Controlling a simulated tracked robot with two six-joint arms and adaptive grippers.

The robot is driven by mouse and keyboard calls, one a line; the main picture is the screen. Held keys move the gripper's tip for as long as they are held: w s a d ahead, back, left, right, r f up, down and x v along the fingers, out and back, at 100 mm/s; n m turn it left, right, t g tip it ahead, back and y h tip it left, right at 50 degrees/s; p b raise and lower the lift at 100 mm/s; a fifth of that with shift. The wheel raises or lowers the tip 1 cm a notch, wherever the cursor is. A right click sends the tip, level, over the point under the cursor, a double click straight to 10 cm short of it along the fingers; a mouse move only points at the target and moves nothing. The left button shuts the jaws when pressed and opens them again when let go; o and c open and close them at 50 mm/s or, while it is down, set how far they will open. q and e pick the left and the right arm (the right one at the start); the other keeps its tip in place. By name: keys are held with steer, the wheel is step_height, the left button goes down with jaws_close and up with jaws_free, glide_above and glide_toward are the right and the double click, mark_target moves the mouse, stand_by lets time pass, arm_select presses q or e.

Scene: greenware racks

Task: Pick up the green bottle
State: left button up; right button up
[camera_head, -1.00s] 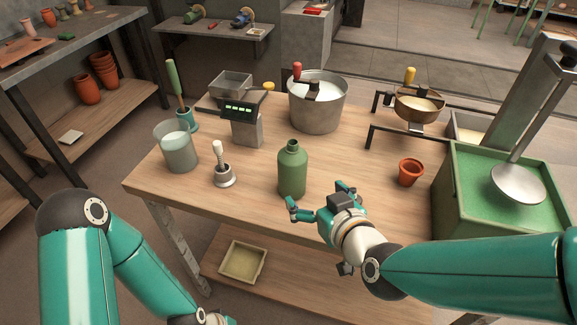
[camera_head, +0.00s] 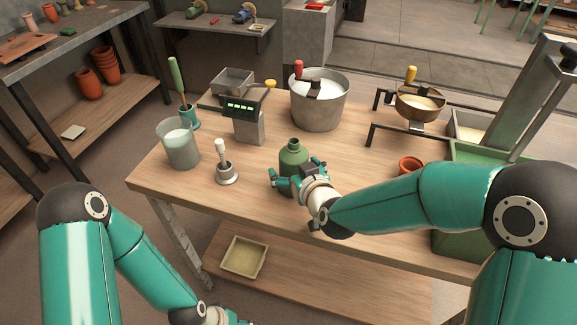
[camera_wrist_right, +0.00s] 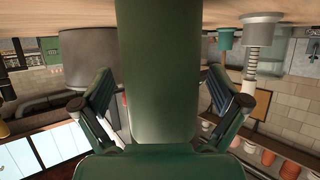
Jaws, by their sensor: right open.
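The green bottle (camera_head: 292,158) stands upright on the wooden table near its front middle. Its lower part is partly hidden behind my right gripper (camera_head: 298,178) in the head view. In the right wrist view the bottle (camera_wrist_right: 157,80) fills the middle, between the two open fingers, one on each side. A gap shows beside the bottle at both fingers. My left arm comes in at the lower left of the head view; its gripper lies at or past the bottom edge and its fingers cannot be seen.
Left of the bottle stand a small metal tool with a white handle (camera_head: 225,165) and a glass beaker (camera_head: 178,146). Behind are a scale (camera_head: 246,125) and a large metal pot (camera_head: 319,108). A terracotta pot (camera_head: 410,165) is at the right, partly covered by my arm.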

mark_target(294, 139)
steer(key=shift+w, duration=0.15)
steer(key=c, duration=1.4)
steer(key=shift+r, duration=0.1)
step_height(294, 139, up, 10)
steer(key=shift+f+p, duration=0.1)
steer(key=shift+p, duration=0.85)
step_height(294, 139, up, 10)
steer(key=p, duration=0.5)
